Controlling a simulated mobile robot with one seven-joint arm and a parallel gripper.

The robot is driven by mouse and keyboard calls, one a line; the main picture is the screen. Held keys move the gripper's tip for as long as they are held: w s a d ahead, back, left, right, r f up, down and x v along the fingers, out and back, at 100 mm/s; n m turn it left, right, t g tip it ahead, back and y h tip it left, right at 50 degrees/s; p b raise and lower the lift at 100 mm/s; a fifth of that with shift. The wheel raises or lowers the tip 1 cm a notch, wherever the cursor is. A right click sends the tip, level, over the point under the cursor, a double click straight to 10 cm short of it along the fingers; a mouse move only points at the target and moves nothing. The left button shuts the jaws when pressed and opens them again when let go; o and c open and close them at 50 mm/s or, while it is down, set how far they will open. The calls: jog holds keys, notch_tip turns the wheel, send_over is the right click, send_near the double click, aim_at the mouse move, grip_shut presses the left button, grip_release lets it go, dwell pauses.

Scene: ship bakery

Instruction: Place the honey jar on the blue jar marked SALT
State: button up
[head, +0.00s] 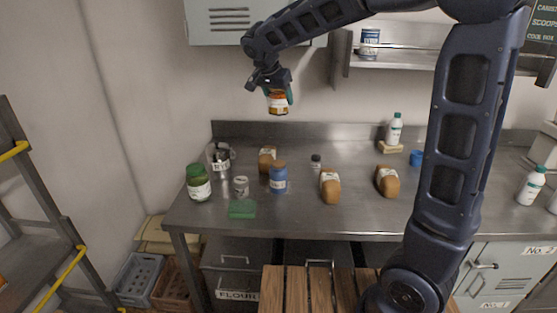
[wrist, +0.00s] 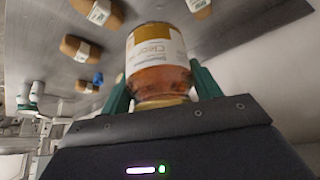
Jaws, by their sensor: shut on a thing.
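My gripper (head: 278,92) is shut on the honey jar (head: 278,105), an amber jar with a white label, high above the steel counter. In the wrist view the honey jar (wrist: 158,62) sits between the green fingers of my gripper (wrist: 162,88). A blue jar (head: 278,181) with a brownish lid and a pale label stands upright on the counter, below the held jar in the head view and apart from it. Its lettering is too small to read. Another blue jar (head: 370,43) with a white label stands on the wall shelf; its lettering is also unreadable.
Around the blue jar on the counter (head: 350,222) stand a green jar (head: 198,183), a small clear jar (head: 241,186), a green block (head: 241,208), a small dark-capped shaker (head: 316,162) and several loaves (head: 330,187). White bottles (head: 394,130) stand to the right.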

notch_tip(320, 180, down, 20)
jog(key=shift+r, duration=0.2)
dwell(0.4)
jog(key=shift+f, duration=0.15)
jog(key=o, duration=1.4)
jog(key=shift+c, duration=0.2)
jog(key=v, duration=1.2)
jog(key=shift+r, duration=0.25)
